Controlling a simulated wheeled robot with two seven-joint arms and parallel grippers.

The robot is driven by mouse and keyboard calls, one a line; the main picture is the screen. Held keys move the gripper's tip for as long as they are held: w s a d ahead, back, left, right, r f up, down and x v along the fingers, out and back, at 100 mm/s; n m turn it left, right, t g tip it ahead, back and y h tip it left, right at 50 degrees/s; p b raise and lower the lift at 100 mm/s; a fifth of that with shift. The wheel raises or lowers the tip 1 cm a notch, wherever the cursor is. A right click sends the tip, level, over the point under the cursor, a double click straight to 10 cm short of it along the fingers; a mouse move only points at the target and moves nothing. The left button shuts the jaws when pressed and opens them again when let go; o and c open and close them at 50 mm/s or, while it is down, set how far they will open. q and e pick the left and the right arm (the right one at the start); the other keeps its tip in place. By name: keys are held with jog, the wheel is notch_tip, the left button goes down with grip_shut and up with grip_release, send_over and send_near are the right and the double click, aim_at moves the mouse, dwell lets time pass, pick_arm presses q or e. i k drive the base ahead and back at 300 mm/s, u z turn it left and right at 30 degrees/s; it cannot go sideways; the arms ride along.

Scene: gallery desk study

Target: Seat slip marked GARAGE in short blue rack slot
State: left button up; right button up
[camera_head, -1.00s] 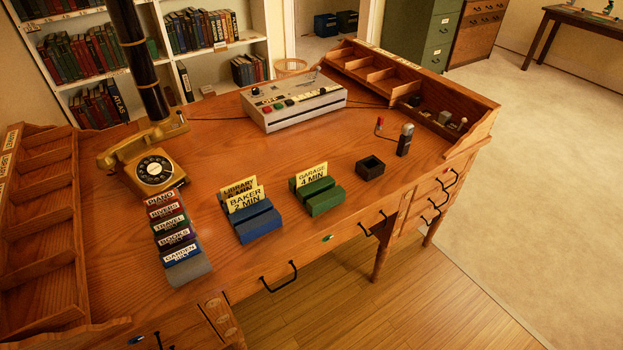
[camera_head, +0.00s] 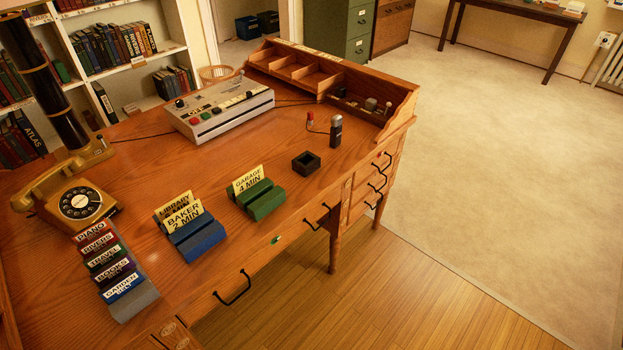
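The yellow slip marked GARAGE 4 MIN (camera_head: 248,179) stands in the short green rack (camera_head: 267,203) near the desk's front edge. The short blue rack (camera_head: 203,243) is to its left. It holds a slip marked BAKER 2 MIN (camera_head: 184,215) in front and a slip marked LIBRARY (camera_head: 174,203) behind it, partly hidden. I cannot tell whether the blue rack has a free slot. Neither of my grippers is in view.
A long rack of coloured label slips (camera_head: 133,300) stands left of the blue rack. A yellow phone (camera_head: 75,200), a grey console (camera_head: 220,108), a small black box (camera_head: 306,163) and a microphone (camera_head: 335,131) are on the desk (camera_head: 150,165). Floor is open to the right.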

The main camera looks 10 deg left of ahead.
aim_at(199, 236)
jog(key=z, duration=0.35)
jog(key=i, duration=0.8)
jog(key=u, duration=2.8)
